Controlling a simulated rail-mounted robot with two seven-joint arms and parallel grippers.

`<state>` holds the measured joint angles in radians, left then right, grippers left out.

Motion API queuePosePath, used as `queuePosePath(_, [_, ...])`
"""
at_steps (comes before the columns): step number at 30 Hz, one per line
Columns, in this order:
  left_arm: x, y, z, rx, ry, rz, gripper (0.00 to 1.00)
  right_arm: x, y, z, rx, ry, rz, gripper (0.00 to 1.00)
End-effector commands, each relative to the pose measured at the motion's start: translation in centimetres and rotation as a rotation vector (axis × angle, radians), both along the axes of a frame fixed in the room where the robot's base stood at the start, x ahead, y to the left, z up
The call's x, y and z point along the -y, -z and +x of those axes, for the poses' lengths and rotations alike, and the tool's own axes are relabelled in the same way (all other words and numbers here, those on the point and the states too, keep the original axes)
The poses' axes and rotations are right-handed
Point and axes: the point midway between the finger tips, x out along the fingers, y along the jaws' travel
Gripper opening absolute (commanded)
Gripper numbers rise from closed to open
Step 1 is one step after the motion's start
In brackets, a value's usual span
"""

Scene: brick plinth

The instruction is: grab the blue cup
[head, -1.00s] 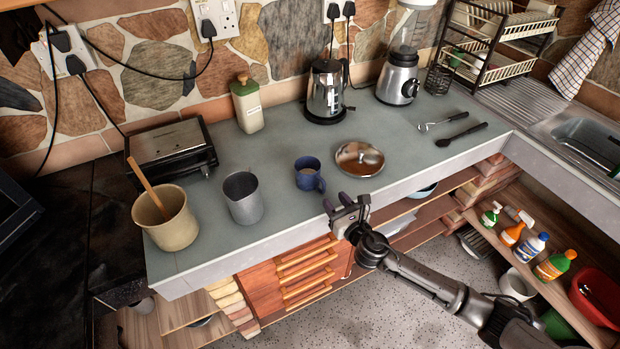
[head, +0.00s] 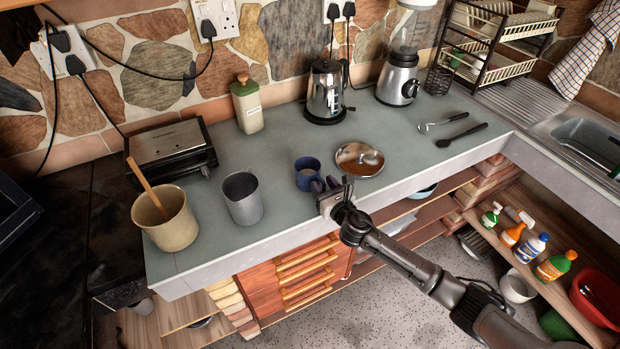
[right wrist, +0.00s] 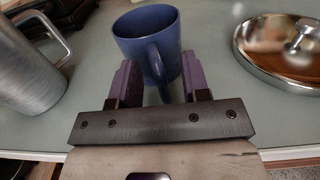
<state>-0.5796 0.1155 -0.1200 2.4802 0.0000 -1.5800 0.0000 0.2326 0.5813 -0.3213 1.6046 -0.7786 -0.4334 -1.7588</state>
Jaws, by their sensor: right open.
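The blue cup (head: 306,172) stands upright on the grey counter, its handle toward my right gripper. It also shows in the right wrist view (right wrist: 146,28), just beyond the fingers. My right gripper (head: 325,184) is open at the counter's front edge, with its fingertips close to the cup. In the right wrist view, the cup's handle (right wrist: 157,68) lies between the two purple fingers (right wrist: 158,80). I cannot tell whether a finger touches the cup. In the head view the fingers hide part of the cup's handle side. My left gripper is not in view.
A grey metal mug (head: 243,200) stands left of the cup, and a shiny lid (head: 359,159) lies close on its right. A beige pot (head: 165,222) with a wooden spoon, a toaster (head: 172,152) and a kettle (head: 326,92) stand farther off. The counter behind the cup is clear.

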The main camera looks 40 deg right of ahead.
Motion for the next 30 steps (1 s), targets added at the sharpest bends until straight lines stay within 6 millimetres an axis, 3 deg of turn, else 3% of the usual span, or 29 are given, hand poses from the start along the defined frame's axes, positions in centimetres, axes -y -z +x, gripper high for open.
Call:
queuePosePath(2, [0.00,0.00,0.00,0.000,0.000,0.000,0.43,0.00,0.00,-0.02,0.000,0.000,0.000,0.41])
queuePosePath(15, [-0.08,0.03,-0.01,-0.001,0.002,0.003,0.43,0.03,-0.01,-0.03,0.000,0.001,0.000,0.00])
queuePosePath(30, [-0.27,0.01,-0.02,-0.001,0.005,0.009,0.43,0.02,-0.10,-0.02,0.001,0.000,0.000,0.00])
